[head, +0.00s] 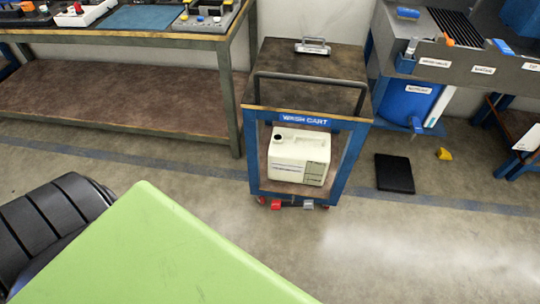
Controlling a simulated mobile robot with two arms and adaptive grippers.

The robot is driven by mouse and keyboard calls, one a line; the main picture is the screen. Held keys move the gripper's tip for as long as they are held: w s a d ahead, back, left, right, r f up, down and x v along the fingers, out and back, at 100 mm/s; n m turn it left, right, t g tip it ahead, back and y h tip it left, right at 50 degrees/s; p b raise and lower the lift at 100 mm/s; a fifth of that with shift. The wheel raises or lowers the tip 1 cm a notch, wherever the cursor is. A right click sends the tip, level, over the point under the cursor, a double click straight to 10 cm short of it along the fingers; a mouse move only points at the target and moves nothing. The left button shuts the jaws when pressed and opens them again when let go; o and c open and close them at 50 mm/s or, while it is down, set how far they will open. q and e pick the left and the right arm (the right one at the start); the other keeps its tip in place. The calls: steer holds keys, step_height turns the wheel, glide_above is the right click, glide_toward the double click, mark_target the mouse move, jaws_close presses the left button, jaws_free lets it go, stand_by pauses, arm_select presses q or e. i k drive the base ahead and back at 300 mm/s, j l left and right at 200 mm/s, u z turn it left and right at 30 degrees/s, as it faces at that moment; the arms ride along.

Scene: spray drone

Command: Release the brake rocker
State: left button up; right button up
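The blue-framed wash cart (304,119) stands on the floor at the centre, with its label facing me. Low at its front edge, near the casters, are a small red piece (276,204) and a small grey piece (308,204). They look like the two ends of a brake rocker, but are too small to tell which end is pressed. A grey push handle (310,77) spans the cart's near top edge. Neither of my grippers is in view.
A cream jug (299,156) sits on the cart's lower shelf, and a metal handle-like item (313,46) lies on top. A workbench (120,38) stands left, a wash station (470,62) right. A black mat (394,173) and yellow object (444,154) lie on the floor.

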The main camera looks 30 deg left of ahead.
mark_target(292, 205)
steer(key=l+u, duration=0.5)
steer(key=u, duration=0.5)
steer(key=i+j+u, duration=0.1)
steer(key=j, duration=0.3)
steer(key=i, duration=0.1)
